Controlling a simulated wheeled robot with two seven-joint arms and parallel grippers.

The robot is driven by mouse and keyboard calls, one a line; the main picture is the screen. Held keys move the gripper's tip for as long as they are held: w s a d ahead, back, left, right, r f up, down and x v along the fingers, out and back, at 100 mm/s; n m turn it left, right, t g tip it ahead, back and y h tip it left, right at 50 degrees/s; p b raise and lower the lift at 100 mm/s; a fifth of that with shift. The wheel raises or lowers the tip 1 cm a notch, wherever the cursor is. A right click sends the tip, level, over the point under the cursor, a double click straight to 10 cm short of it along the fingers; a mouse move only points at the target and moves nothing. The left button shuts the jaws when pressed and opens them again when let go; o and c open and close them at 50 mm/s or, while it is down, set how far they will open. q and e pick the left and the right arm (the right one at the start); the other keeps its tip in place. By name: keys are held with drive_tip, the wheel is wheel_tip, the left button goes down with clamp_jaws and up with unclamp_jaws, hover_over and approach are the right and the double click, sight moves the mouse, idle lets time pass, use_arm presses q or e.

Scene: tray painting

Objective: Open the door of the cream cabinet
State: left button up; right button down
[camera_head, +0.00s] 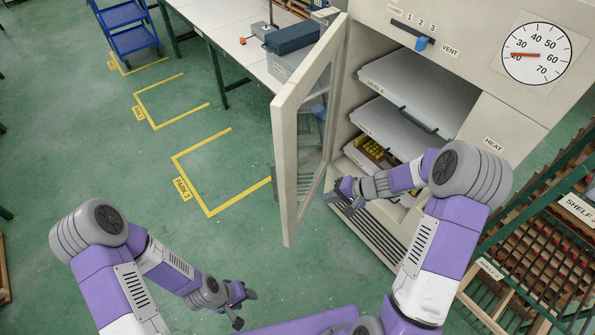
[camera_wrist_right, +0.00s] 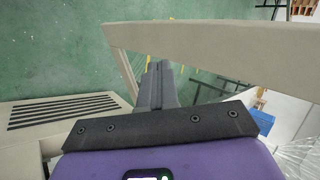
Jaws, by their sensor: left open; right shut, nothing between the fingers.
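The cream cabinet (camera_head: 485,130) stands at the right in the head view. Its glass-paned door (camera_head: 283,150) stands open, swung out to the left, and shows the shelves inside. My right gripper (camera_head: 335,199) is shut and empty, low at the cabinet opening, close to the inner side of the door. In the right wrist view its fingers (camera_wrist_right: 158,78) are together, and the door frame (camera_wrist_right: 205,45) crosses just beyond them. I cannot tell whether they touch it. My left gripper (camera_head: 243,303) is open and empty over the floor, away from the cabinet.
Inside the cabinet are grey trays (camera_head: 420,80) and a lower tray of yellow items (camera_head: 375,151). A white table (camera_head: 235,25) stands behind the door. A green rack (camera_head: 545,230) is at the right. Green floor (camera_head: 110,180) at left is clear, with a blue cart (camera_head: 130,35) behind.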

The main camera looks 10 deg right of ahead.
wheel_tip(320, 180, up, 3)
drive_tip(key=w, duration=0.2)
drive_tip(key=p, duration=0.3)
approach(290, 189)
drive_tip(key=shift+t, duration=0.3)
drive_tip(key=x, duration=0.5)
drive_tip(key=shift+s+d+f, duration=0.1)
drive_tip(key=shift+f, duration=0.55)
use_arm(q)
wheel_tip(290, 189, up, 4)
drive_tip(key=shift+w+f, duration=0.1)
drive_tip(key=shift+f, duration=0.15)
use_arm(e)
drive_tip(key=shift+a, duration=0.25)
use_arm(q)
drive_tip(key=shift+f, duration=0.1)
use_arm(e)
drive_tip(key=shift+w, duration=0.25)
